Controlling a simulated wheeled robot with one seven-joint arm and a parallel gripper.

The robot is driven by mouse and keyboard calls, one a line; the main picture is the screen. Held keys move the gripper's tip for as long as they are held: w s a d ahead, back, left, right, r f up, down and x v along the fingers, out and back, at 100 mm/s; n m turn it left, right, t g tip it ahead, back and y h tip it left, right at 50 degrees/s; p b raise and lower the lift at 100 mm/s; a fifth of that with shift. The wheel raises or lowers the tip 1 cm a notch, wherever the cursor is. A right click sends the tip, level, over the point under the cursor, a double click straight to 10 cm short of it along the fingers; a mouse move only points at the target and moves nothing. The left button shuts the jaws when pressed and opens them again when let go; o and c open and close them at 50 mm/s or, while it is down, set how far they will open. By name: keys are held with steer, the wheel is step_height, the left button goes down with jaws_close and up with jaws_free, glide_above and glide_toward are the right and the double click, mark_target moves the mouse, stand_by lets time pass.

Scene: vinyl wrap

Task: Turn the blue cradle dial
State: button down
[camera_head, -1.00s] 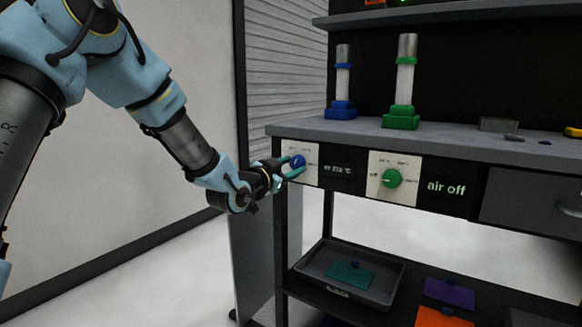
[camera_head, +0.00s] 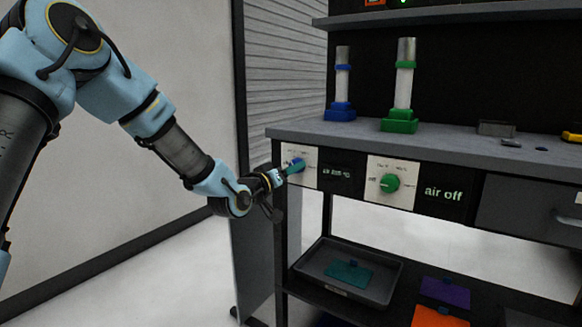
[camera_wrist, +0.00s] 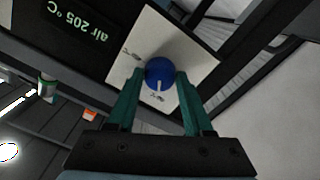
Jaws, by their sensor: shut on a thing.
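The blue dial (camera_head: 297,164) is a round knob on a white square plate (camera_head: 309,177) at the left end of the bench front. My gripper (camera_head: 290,169) is at the dial, and its teal fingers partly cover it in the head view. In the wrist view, the blue dial (camera_wrist: 160,74) sits between the two teal fingertips (camera_wrist: 157,76), which are shut on its sides. A white pointer mark on the dial points toward the bottom of the wrist picture. The display beside the plate (camera_wrist: 75,33) appears upside down and reads "air 205 °C".
A green dial (camera_head: 389,183) and an "air off" display (camera_head: 443,193) lie to the right. Blue-based (camera_head: 340,112) and green-based (camera_head: 400,122) cylinders stand on the bench top (camera_head: 450,146). A grey tray (camera_head: 316,275) is on the shelf below.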

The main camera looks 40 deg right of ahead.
steer(key=n+p, duration=0.4)
steer(key=n, duration=0.8)
stand_by(0.5)
steer(key=shift+c, duration=1.6)
jaws_free()
steer(key=shift+r, duration=0.1)
steer(key=v, duration=1)
steer(key=shift+a+p, duration=0.35)
steer(key=shift+s, duration=0.1)
